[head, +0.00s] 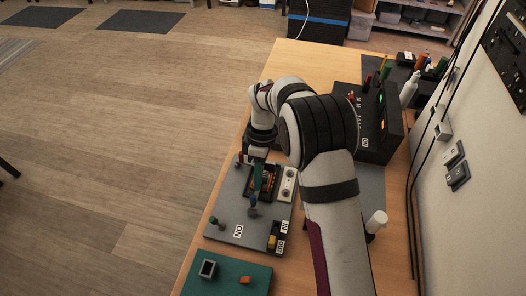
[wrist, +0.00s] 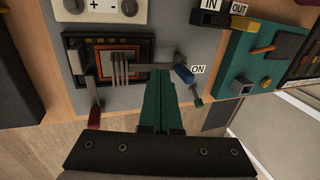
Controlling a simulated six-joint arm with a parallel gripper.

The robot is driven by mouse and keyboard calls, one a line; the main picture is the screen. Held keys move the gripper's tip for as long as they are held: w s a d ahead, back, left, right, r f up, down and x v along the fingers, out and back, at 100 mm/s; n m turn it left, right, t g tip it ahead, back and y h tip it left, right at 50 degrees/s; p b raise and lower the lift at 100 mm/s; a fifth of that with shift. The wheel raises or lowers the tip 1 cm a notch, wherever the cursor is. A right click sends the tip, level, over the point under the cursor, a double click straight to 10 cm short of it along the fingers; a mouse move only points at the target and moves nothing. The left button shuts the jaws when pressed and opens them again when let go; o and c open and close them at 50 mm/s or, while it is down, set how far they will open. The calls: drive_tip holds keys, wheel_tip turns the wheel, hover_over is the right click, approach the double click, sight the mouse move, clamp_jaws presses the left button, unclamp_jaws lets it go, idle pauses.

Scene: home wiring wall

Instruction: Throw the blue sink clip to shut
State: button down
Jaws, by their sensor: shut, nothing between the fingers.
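The blue sink clip (wrist: 183,75) shows in the wrist view as a blue-tipped lever on a grey bar at the right of the metal-finned sink (wrist: 121,68). In the head view its blue part (head: 252,202) is at the near end of the socket, partly hidden by my gripper. My gripper (wrist: 163,76) is shut and empty, its green fingers pointing down at the board just left of the blue tip. Whether they touch the clip I cannot tell. The gripper also shows in the head view (head: 258,190), over the grey board (head: 225,205).
A red lever (wrist: 95,115) stands at the socket's left, and a small green lever (wrist: 199,101) near the ON label (wrist: 197,69). A white battery-marked block (wrist: 100,8) lies behind the sink. A teal board (head: 230,277) is nearer. A dark upright panel (head: 385,115) stands at the back right.

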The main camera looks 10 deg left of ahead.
drive_tip(key=v, duration=0.2)
drive_tip(key=shift+w+r, duration=0.15)
drive_tip(key=shift+r, duration=0.1)
drive_tip(key=w+r, duration=0.5)
drive_tip(key=w, duration=0.3)
drive_tip(key=shift+w, duration=0.2)
drive_tip(key=s+d+r+m+t+y, duration=0.1)
drive_tip(key=s+d+r+m+t, duration=0.1)
drive_tip(key=s+d+r+m, duration=1.05)
drive_tip(key=s+d+f+m, duration=0.2)
drive_tip(key=s+m, duration=0.3)
drive_tip(key=s, duration=0.5)
drive_tip(key=s+d+f+m+t, duration=0.1)
drive_tip(key=s+d+f+m, duration=0.2)
drive_tip(key=s+m, duration=0.3)
drive_tip(key=s, duration=0.4)
drive_tip(key=shift+d+f+y, duration=0.15)
drive_tip(key=shift+d+y, duration=0.1)
drive_tip(key=shift+y, duration=0.15)
